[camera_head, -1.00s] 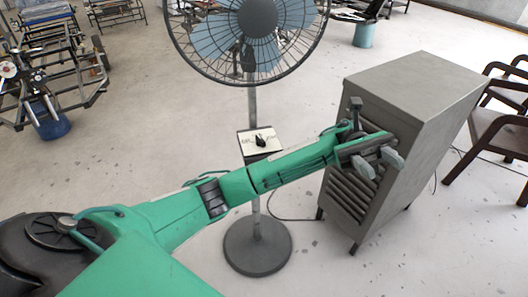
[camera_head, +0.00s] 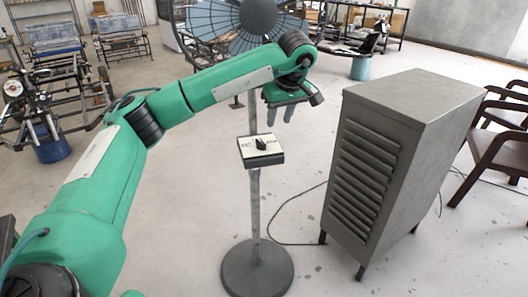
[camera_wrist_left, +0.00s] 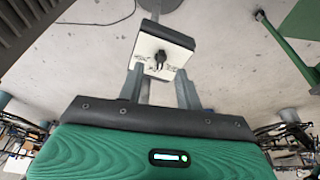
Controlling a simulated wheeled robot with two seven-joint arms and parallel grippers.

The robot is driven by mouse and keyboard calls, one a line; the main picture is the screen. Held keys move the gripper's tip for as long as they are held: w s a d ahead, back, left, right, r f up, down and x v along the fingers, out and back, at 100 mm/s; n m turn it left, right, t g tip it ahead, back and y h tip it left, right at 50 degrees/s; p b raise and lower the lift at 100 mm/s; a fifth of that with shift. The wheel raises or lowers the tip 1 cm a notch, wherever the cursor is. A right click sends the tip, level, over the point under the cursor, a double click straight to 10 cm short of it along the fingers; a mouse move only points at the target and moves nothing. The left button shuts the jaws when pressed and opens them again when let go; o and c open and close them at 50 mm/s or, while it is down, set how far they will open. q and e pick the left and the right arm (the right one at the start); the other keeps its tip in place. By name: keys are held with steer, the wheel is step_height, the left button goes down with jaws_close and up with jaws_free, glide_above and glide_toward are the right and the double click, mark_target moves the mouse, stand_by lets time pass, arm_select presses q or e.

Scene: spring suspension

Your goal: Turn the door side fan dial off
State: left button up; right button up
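A black dial (camera_head: 261,143) sits on the white face of a small control box (camera_head: 262,157) on the fan's pole. The fan (camera_head: 245,22) stands behind, its head partly hidden by my left arm. My left gripper (camera_head: 287,122) points down, above and right of the box in the head view. In the left wrist view the gripper (camera_wrist_left: 160,72) is open, its two fingers apart and nothing between them. The dial (camera_wrist_left: 160,58) shows just beyond the fingertips, between their lines of sight, with no visible contact. My right gripper is not in view.
A grey louvred cabinet (camera_head: 400,150) stands right of the fan pole, with brown chairs (camera_head: 500,145) beyond it. The fan's round base (camera_head: 257,268) is on the floor with a cable. Metal frames and a blue bucket (camera_head: 52,145) are at left.

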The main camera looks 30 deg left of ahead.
mark_target(263, 144)
arm_select(q)
steer(key=shift+n+y, duration=0.3)
steer(key=shift+y, duration=0.1)
steer(key=x, duration=0.4)
steer(key=a+x, duration=0.1)
steer(key=x, duration=0.4)
steer(key=a+r+x, duration=0.1)
steer(key=x, duration=0.3)
steer(key=shift+w+a+f, duration=0.2)
steer(key=shift+w+f, duration=0.1)
steer(key=shift+w, duration=0.15)
jaws_close()
